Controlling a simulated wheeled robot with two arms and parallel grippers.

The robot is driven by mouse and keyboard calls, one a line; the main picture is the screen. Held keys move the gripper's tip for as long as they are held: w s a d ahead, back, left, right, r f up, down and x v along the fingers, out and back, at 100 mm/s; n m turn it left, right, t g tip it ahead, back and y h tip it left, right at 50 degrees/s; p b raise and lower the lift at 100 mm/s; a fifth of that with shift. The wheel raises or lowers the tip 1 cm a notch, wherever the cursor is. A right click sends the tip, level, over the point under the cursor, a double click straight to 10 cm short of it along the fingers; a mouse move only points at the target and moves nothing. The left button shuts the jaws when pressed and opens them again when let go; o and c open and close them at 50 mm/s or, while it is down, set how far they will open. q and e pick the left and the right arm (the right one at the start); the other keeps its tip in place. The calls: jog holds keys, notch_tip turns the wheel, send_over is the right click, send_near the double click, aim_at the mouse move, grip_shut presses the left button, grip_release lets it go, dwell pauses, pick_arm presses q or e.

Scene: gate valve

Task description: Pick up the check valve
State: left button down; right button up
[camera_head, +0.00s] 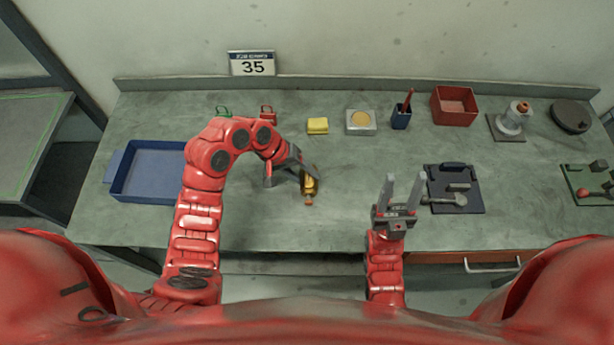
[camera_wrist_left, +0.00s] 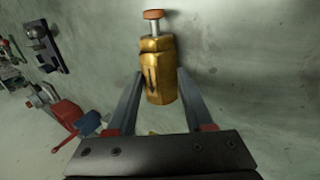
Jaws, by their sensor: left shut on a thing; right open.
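The check valve (camera_head: 309,186) is a brass-gold body with an orange-red end cap. It is by the fingertips of my left gripper (camera_head: 297,178) over the middle of the bench. In the left wrist view the valve (camera_wrist_left: 157,72) stands between the two fingers of the left gripper (camera_wrist_left: 160,88), which are shut on its lower body. Its stem and cap point away from the gripper. I cannot tell whether the valve touches the bench. My right gripper (camera_head: 402,194) is open and empty, fingers pointing up in the picture, left of the dark tool board.
A blue tray (camera_head: 114,178) lies at the left of the bench. A yellow block (camera_head: 318,126), a grey box (camera_head: 361,122), a blue cup (camera_head: 401,116) and a red bin (camera_head: 454,106) line the back. The dark board (camera_head: 471,205) holds tools. The bench middle is mostly clear.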

aim_at(304, 175)
pick_arm(q)
jog(key=shift+w+r+b, duration=0.1)
jog(key=shift+r+b, duration=0.3)
jog(key=shift+r, duration=0.2)
notch_tip(304, 175, up, 3)
jog(key=shift+f, duration=0.15)
jog(key=s, duration=1.2)
jog(key=shift+s+d+r+p, duration=0.15)
jog(key=shift+s+r+p, duration=0.05)
jog(key=shift+r+p, duration=0.2)
jog(key=shift+s+d+r+p, duration=0.1)
jog(key=shift+s+r+p, duration=0.3)
jog(key=shift+s+p, duration=0.35)
jog(key=s+p, duration=0.2)
jog(key=p, duration=0.2)
jog(key=shift+p, duration=0.4)
jog(key=shift+s+f, duration=0.15)
jog(key=shift+f, duration=0.05)
